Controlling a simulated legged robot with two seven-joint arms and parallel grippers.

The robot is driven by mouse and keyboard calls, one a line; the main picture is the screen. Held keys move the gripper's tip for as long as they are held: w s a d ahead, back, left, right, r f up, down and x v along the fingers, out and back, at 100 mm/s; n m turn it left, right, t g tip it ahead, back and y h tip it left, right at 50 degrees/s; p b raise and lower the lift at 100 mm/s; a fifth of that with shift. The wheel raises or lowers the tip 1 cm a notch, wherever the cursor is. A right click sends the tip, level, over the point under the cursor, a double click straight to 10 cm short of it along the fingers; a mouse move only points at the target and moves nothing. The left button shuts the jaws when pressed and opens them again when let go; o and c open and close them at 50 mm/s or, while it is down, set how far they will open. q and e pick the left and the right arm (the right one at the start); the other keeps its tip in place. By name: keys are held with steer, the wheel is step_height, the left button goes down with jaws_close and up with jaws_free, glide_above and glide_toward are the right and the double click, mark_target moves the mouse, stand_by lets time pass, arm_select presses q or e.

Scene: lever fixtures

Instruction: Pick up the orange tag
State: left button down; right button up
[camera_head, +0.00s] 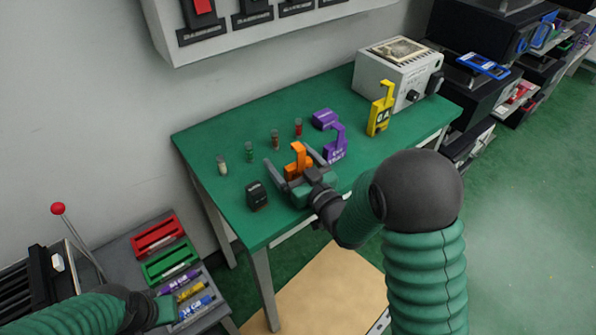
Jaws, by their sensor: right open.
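The orange tag (297,160) stands on the green table (217,132), near the table's front left part. My right gripper (300,172) is open, with one finger on each side of the orange tag. The tag's lower part is partly hidden by the gripper. I cannot tell whether the fingers touch it. My left arm comes in at the lower left, and its gripper (165,309) is beside the marker tray; its finger opening does not show clearly.
A purple tag (335,145) and a yellow tag (380,110) stand to the right. Several small vials (249,152) stand behind and left. A small black block (257,196) sits close to the gripper's left. A grey box (398,70) occupies the back right.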

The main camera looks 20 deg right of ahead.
steer(key=c, duration=1.4)
steer(key=shift+c, duration=0.3)
